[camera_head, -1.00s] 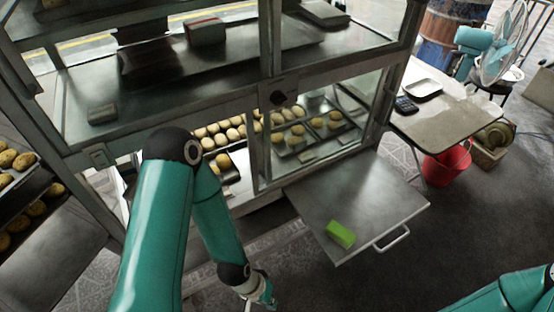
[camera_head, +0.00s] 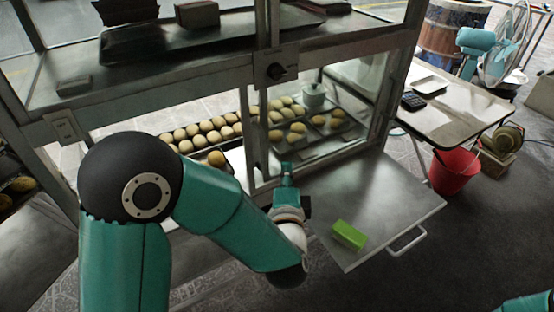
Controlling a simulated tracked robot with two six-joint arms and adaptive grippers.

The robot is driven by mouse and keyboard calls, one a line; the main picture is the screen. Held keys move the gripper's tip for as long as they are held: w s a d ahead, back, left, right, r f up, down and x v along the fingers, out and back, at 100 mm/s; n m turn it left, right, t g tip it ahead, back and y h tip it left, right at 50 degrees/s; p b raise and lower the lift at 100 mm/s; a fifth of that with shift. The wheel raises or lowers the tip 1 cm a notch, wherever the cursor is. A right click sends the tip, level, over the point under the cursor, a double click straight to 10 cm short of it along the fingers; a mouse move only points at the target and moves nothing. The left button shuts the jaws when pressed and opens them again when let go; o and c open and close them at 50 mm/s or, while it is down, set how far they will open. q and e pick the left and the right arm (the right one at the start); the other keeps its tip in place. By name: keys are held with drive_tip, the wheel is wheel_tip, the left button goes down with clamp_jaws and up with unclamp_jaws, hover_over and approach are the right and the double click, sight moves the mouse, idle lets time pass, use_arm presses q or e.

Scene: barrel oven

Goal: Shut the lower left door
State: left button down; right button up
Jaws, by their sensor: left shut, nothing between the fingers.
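The glass-and-metal cabinet (camera_head: 215,90) has a lower left opening with rows of buns (camera_head: 205,130) visible inside. My left arm covers much of the area below it, so I cannot tell how the lower left door stands. The lower right door (camera_head: 385,195) is folded down flat, with a bar handle and a green block (camera_head: 349,235) on it. My left gripper (camera_head: 287,170) is shut and empty, pointing toward the cabinet near the centre post, at the left side of the folded-down door. I cannot tell whether it touches anything. My right gripper is out of view.
A table (camera_head: 455,105) with a white tray and a dark calculator stands to the right. A red bucket (camera_head: 453,172) is below it, and a teal fan (camera_head: 485,50) stands behind. The dark floor at lower right is mostly clear.

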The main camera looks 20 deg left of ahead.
use_arm(q)
drive_tip(key=w+a, duration=0.6)
drive_tip(key=shift+w+a+r, duration=0.25)
drive_tip(key=shift+a+r, duration=0.1)
drive_tip(key=shift+a, duration=0.05)
idle(0.3)
